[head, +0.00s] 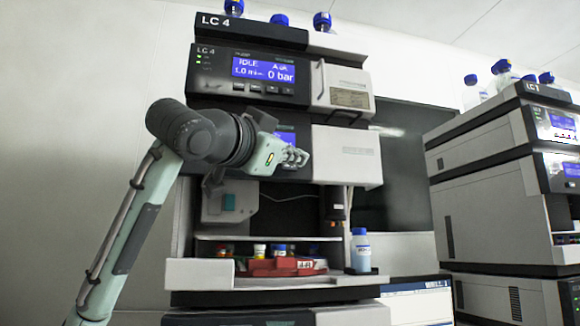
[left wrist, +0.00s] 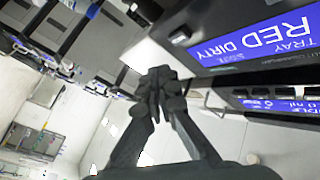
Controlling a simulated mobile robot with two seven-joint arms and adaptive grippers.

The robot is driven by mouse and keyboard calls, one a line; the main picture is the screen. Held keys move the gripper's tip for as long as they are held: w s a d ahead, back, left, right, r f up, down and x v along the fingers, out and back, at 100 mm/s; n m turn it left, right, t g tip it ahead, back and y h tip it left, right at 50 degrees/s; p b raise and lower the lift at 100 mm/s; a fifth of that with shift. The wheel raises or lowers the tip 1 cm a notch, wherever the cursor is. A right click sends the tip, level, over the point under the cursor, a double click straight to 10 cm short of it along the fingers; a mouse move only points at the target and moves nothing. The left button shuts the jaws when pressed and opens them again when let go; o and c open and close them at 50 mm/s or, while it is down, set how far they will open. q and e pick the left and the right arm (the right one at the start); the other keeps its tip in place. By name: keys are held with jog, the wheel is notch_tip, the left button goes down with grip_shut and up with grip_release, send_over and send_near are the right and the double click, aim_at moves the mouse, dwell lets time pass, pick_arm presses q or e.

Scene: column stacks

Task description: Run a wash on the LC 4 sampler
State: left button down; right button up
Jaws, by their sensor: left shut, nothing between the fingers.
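The LC 4 stack stands in the middle of the head view, with its name sign (head: 215,21) on top. Its upper module display (head: 263,70) reads IDLE and 0 bar. Below, the sampler display (head: 285,133) is partly hidden behind my left gripper (head: 297,158). In the left wrist view the sampler display (left wrist: 255,35) appears upside down and reads TRAY RED DIRTY. My left gripper (left wrist: 163,80) is shut and empty, its fingertips in front of the sampler front; contact cannot be told. My right gripper is not in view.
Under the sampler, a red tray (head: 285,267) and several capped vials sit in an open bay. A blue-capped bottle (head: 360,252) stands at the bay's right. The LC 1 stack (head: 480,150) is at the right, with a dark panel (head: 400,180) between. Bottles stand on top of both stacks.

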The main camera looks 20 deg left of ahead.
aim_at(290, 166)
pick_arm(q)
jog(key=shift+w+a, duration=0.35)
jog(key=shift+w, duration=0.2)
jog(key=shift+w+a, duration=0.35)
jog(key=shift+w, duration=0.2)
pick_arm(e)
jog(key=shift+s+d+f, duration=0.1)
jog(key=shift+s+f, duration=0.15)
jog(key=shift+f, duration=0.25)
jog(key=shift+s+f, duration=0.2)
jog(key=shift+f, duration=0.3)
pick_arm(q)
jog(key=shift+w+a+r+p, duration=0.1)
jog(key=shift+p, duration=0.25)
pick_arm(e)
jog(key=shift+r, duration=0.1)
pick_arm(q)
jog(key=shift+w+a, duration=0.15)
jog(key=shift+w, duration=0.1)
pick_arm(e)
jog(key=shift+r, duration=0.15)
pick_arm(q)
jog(key=shift+w+a+p, duration=0.25)
jog(key=shift+w+p, duration=0.1)
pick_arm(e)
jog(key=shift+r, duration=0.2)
pick_arm(q)
jog(key=shift+s, duration=0.1)
jog(key=shift+s+d, duration=0.5)
jog(key=shift+s, duration=0.1)
